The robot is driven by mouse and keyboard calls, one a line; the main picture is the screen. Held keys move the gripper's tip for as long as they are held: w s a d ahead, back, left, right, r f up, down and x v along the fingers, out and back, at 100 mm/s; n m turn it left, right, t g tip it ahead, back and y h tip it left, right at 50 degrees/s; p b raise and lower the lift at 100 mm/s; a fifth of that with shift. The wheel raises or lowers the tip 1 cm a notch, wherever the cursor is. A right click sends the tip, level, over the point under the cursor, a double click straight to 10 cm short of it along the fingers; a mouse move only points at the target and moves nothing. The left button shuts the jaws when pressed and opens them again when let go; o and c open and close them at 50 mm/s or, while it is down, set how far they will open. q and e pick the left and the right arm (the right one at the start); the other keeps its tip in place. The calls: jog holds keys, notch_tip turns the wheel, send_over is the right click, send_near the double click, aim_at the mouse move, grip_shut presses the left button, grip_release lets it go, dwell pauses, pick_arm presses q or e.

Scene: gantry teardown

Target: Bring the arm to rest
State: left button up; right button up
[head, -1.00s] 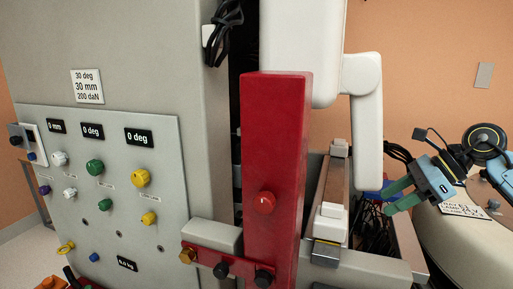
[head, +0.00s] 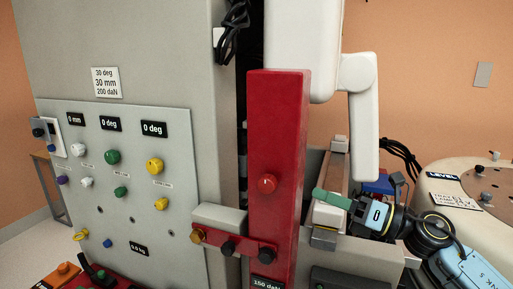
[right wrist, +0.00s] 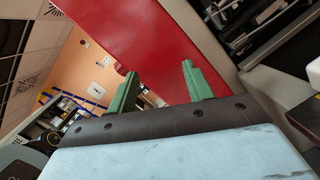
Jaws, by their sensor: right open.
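My right gripper (head: 322,194), light blue with green fingers, is at the right of the head view, just right of the red upright bar (head: 279,150). My right arm (head: 430,235) comes in from the lower right. My left gripper is not in view.
A grey control panel (head: 130,215) with coloured knobs and small displays stands at left. A white column (head: 357,100) hangs behind the red bar. Dark cables (head: 402,153) and a pale round table (head: 450,170) lie at right.

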jog(key=s+d+f+m+t+h, duration=0.35)
jog(key=f+m+h, duration=0.5)
jog(key=m, duration=0.75)
jog(key=s+d+f+m+t+h, duration=0.4)
jog(key=f+m+h, duration=0.4)
jog(key=m, duration=0.8)
jog(key=s+f+m+g, duration=0.4)
jog(key=s+f+g, duration=0.3)
jog(key=s, duration=0.5)
jog(key=s+f+m+g, duration=0.4)
jog(key=s+f+g, duration=0.3)
jog(key=s, duration=0.6)
notch_tip(320, 180, down, 26)
jog(key=s, duration=0.2)
jog(key=s+d+f+g, duration=0.1)
jog(key=s+d+f, duration=0.2)
jog(key=s+f, duration=1.1)
jog(key=shift+s+g+h, duration=0.35)
jog(key=shift+s+h, duration=0.1)
jog(key=shift+s, duration=0.35)
